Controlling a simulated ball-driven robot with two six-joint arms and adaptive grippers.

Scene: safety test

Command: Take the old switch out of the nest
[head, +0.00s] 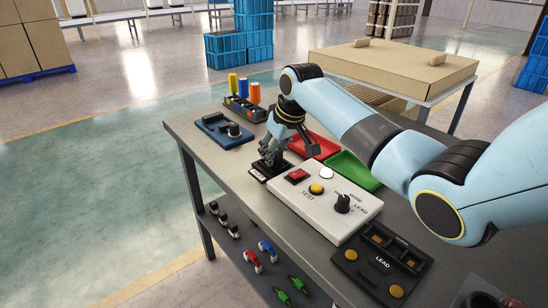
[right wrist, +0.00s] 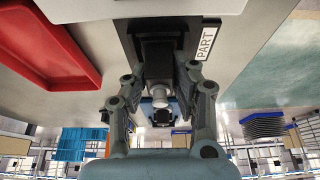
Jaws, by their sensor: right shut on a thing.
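The nest (head: 259,176) is a small black block on the grey bench, left of the white test box; it shows in the right wrist view with a white PART label (right wrist: 207,40). The old switch (right wrist: 158,58) looks like a dark body with a pale round tip, between my right fingers. My right gripper (head: 269,153) points down at the nest and is shut on the switch. It also shows in the right wrist view (right wrist: 160,78). The fingers hide most of the switch in the head view; I cannot tell whether it is still seated. My left gripper is not in view.
The white test box (head: 318,200) has a red switch, a yellow button and a knob. A red tray (head: 318,145) and green tray (head: 352,170) lie behind it. A black LEAD fixture (head: 382,268) is in front, a blue fixture (head: 222,131) at left. Several switches lie on the lower shelf.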

